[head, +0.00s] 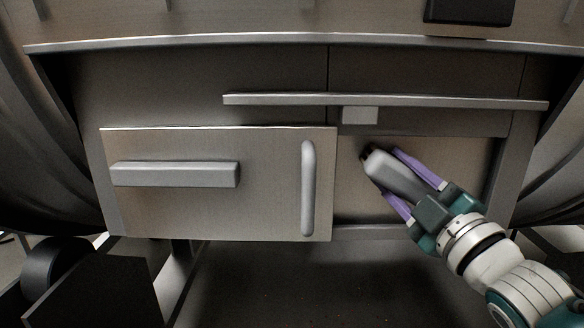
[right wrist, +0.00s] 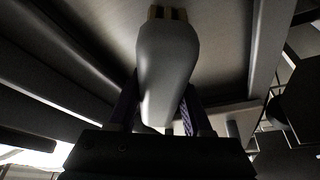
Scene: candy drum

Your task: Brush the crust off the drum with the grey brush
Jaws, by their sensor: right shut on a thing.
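The grey brush (head: 395,177) is in my right gripper (head: 389,170). Its purple fingers lie on either side of the brush's pale body, and its short bristle end points up and left, near the recessed panel right of the sliding door. In the right wrist view the brush (right wrist: 166,62) runs up from the gripper (right wrist: 160,108), with tan bristles at the top against a metal surface. I cannot tell if the bristles touch it. I cannot make out the drum or any crust for certain. My left gripper is not in view.
A metal door panel (head: 270,185) with a horizontal bar and an upright handle (head: 308,188) stands left of the brush. A long rail (head: 385,101) runs above it. A ledge (head: 300,41) crosses the top. Dark open space lies below.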

